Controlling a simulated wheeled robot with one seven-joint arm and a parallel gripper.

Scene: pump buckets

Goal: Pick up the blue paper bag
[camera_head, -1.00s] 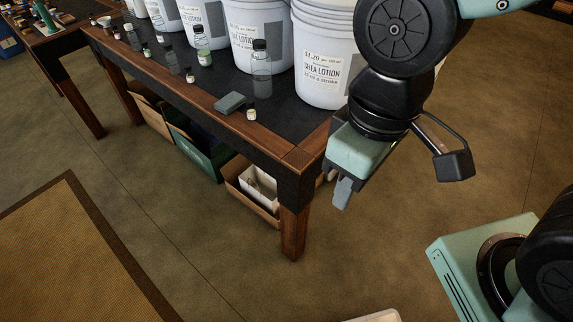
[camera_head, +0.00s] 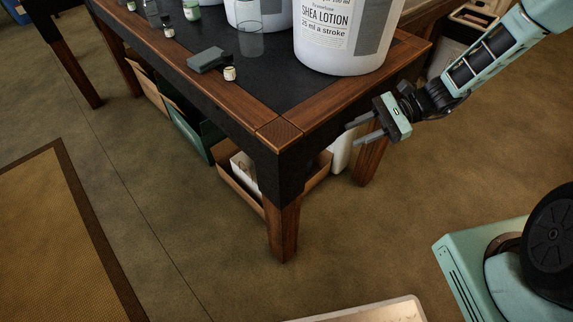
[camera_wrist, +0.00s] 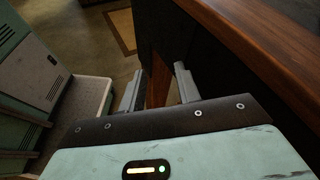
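I cannot make out a blue paper bag for certain in either view. A small blue object (camera_head: 15,11) shows cut off at the top left corner, too partial to identify. A dark green bag or box (camera_head: 197,130) stands under the table. My gripper (camera_head: 354,132) is beside the table's right side, pointing left, with its two fingers apart and nothing between them. In the wrist view my gripper (camera_wrist: 158,88) also shows open and empty, with a wooden leg beyond the fingers.
The wood-edged table (camera_head: 262,128) holds a large white lotion bucket (camera_head: 338,55), a grey-blue block (camera_head: 206,60) and a small bottle (camera_head: 230,74). Open cardboard boxes (camera_head: 240,190) sit beneath. A rug (camera_head: 50,240) lies left. The floor in front of the table is mostly clear.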

